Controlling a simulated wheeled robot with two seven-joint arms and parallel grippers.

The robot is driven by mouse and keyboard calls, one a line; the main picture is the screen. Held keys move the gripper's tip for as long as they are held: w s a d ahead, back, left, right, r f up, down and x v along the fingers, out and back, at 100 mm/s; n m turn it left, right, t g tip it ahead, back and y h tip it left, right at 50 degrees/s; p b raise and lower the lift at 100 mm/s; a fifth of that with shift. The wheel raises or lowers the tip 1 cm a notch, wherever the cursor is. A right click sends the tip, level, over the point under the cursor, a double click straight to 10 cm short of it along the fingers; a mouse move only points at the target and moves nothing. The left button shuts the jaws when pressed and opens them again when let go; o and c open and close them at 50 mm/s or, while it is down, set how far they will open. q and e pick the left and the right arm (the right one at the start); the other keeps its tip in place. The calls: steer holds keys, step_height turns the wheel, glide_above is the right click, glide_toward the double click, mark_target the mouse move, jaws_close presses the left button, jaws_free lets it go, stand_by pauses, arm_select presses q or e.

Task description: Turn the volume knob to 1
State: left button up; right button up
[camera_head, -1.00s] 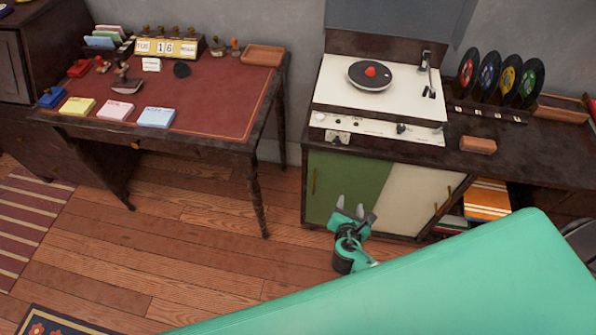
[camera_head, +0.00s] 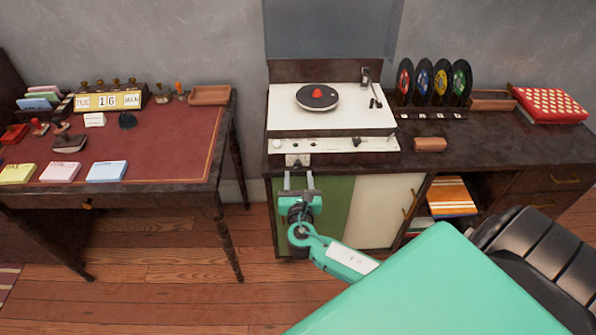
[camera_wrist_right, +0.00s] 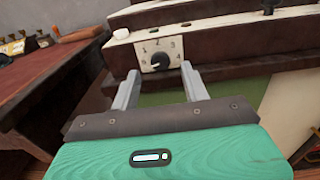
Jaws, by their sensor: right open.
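The volume knob (camera_wrist_right: 160,59) is a small dark dial on a pale plate marked with numbers. In the right wrist view it lies just beyond and between my fingertips, apart from them. In the head view its plate (camera_head: 297,160) hangs at the front left of the record player (camera_head: 375,143). My right gripper (camera_head: 298,178) is open and empty just below the plate, in front of the green cabinet door (camera_head: 335,205). Its fingers (camera_wrist_right: 160,78) point toward the knob. The knob's exact pointer setting is too small to read surely. My left gripper is not in view.
The dark cabinet (camera_head: 480,145) carries a rack of records (camera_head: 440,80) and a wooden block (camera_head: 430,144) right of the player. A desk (camera_head: 150,150) with stamps and a calendar stands on the left. A gap of open floor lies between them.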

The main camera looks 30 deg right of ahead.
mark_target(298, 167)
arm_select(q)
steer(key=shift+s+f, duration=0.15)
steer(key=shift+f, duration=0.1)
arm_select(e)
steer(key=shift+x, duration=1.55)
steer(key=shift+c, duration=0.3)
steer(key=c, duration=0.9)
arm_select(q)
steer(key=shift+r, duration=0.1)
arm_select(e)
steer(key=shift+f+m, duration=0.1)
steer(key=shift+m, duration=0.5)
steer(key=m+b, duration=0.4)
steer(key=m, duration=0.4)
arm_select(q)
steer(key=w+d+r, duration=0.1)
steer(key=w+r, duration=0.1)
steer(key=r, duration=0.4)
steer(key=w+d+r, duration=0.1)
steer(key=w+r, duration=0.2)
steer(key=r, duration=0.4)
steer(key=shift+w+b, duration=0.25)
steer(key=shift+b, duration=0.05)
arm_select(e)
steer(key=shift+m, duration=0.5)
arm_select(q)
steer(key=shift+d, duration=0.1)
